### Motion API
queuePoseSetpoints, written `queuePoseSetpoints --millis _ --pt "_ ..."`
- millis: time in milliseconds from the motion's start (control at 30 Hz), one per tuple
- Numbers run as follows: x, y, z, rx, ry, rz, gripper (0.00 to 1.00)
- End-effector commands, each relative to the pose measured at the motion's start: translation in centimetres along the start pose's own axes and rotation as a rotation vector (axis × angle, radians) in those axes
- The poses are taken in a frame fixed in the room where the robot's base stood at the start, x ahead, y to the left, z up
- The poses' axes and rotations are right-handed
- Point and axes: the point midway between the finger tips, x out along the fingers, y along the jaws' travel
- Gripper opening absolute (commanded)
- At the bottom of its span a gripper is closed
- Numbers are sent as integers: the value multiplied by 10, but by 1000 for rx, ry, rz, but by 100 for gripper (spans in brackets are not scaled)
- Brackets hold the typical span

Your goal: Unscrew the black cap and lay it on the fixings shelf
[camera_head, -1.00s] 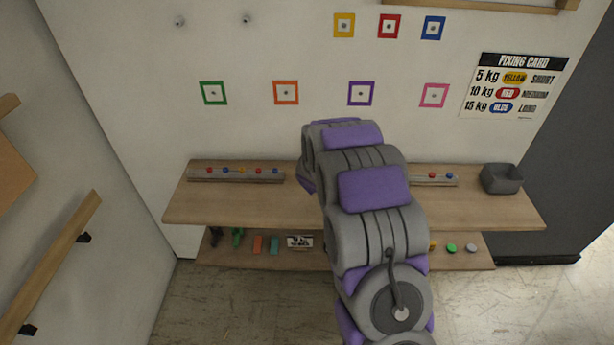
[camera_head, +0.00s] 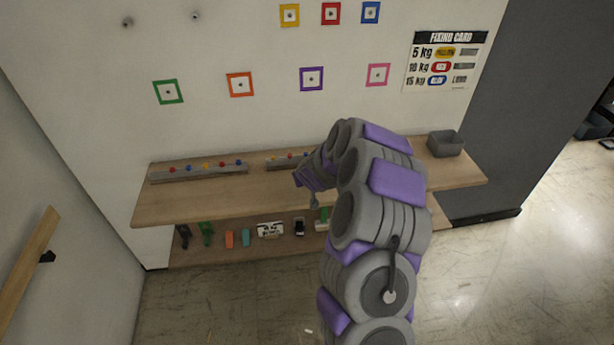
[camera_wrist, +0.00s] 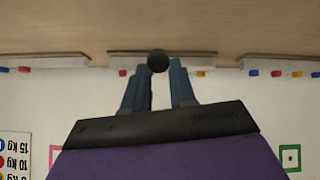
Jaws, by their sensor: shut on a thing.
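The black cap (camera_wrist: 158,61) is round and sits between the fingertips of my gripper (camera_wrist: 160,72) in the wrist view. The fingers are shut on it. In the head view my gripper (camera_head: 314,200) points down over the front part of the upper wooden shelf (camera_head: 220,203); the cap cannot be made out there. The wrist view is upside down and shows the wooden shelf surface (camera_wrist: 230,25) beyond the cap. I cannot tell how high the cap is above the wood. A lower shelf (camera_head: 205,254) runs beneath; I cannot tell which is the fixings shelf.
Grey racks with coloured knobs stand along the upper shelf's back, one at left (camera_head: 200,173) and one in the middle (camera_head: 280,162). A grey bin (camera_head: 445,144) stands at its right end. Small items, including a green one (camera_head: 206,232), line the lower shelf. A fixing card (camera_head: 446,62) hangs above.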

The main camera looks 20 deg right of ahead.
Motion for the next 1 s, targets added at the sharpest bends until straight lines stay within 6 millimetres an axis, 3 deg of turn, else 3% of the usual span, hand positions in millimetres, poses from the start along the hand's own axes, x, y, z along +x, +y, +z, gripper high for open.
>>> queuePoseSetpoints --millis 500,933,967,1000 --pt "34 -4 32 -1 0 -1 4" --pt "37 -5 35 0 0 -1 4" --pt "37 -5 35 0 0 -1 29" --pt "37 -5 35 0 0 -1 32"
